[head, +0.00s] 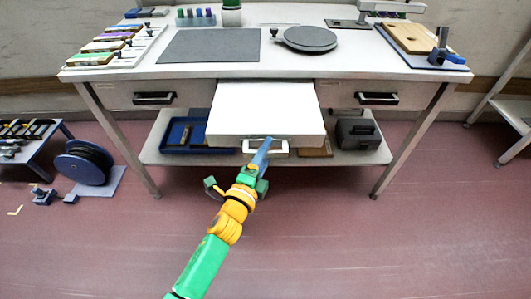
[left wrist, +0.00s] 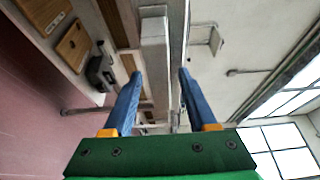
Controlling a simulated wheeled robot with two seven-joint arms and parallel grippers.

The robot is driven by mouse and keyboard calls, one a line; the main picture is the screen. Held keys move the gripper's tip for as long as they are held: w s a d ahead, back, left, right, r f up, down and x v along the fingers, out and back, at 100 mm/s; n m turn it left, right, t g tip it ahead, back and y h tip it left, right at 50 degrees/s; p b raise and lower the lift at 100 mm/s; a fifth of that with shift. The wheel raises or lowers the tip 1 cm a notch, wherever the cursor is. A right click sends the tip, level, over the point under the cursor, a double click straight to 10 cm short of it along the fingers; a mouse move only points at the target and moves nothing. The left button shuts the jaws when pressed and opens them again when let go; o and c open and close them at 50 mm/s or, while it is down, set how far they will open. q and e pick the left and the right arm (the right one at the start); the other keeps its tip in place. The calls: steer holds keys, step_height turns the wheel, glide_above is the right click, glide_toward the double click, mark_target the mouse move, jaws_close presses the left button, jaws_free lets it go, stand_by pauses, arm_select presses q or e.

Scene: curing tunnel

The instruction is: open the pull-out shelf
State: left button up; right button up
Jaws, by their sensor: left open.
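The pull-out shelf (head: 267,105) is a white slab under the middle of the table, and it stands well out past the table's front edge. Its pale handle (head: 279,148) is on its front face. My left gripper (head: 266,143) is at the handle, with a blue finger in front of it. In the left wrist view my left gripper (left wrist: 160,72) has its two blue fingers apart, and the shelf (left wrist: 155,45) shows edge-on beyond and between them. I cannot tell whether the fingers touch the handle. My right gripper is not in view.
The table (head: 345,67) has drawers with black handles left (head: 154,98) and right (head: 378,98) of the shelf. A lower rack holds a blue tray (head: 176,148) and a dark grey box (head: 358,133). A cable reel (head: 84,163) stands at the left. The floor in front is clear.

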arm_select(q)
steer(key=v, duration=0.7)
steer(key=shift+p, duration=0.35)
steer(key=shift+s, duration=0.1)
steer(key=s+a+f+n+g+y+p, duration=0.25)
steer(key=s+a+f+n, duration=0.2)
steer(key=f, duration=0.45)
steer(key=s+a+f+n+g+y+p, duration=0.25)
steer(key=f+n+g+p, duration=0.2)
steer(key=f, duration=0.35)
steer(key=s+a+f+n+g+p, duration=0.1)
steer(key=s+a+f+n+g, duration=0.2)
steer(key=s, duration=0.6)
steer(key=s+a+f+n+g+y+p, duration=0.1)
steer(key=s+a+f+n+g+p, duration=0.1)
steer(key=s, duration=0.7)
steer(key=s+a+f+n+g+y+p, duration=0.1)
steer(key=s+a+f+n+g, duration=0.2)
steer(key=s, duration=0.6)
step_height(320, 180, down, 2)
steer(key=a+n, duration=0.1)
steer(key=n, duration=0.2)
steer(key=shift+s+f+g, duration=0.25)
steer(key=shift+s+g, duration=0.05)
steer(key=shift+s, duration=0.05)
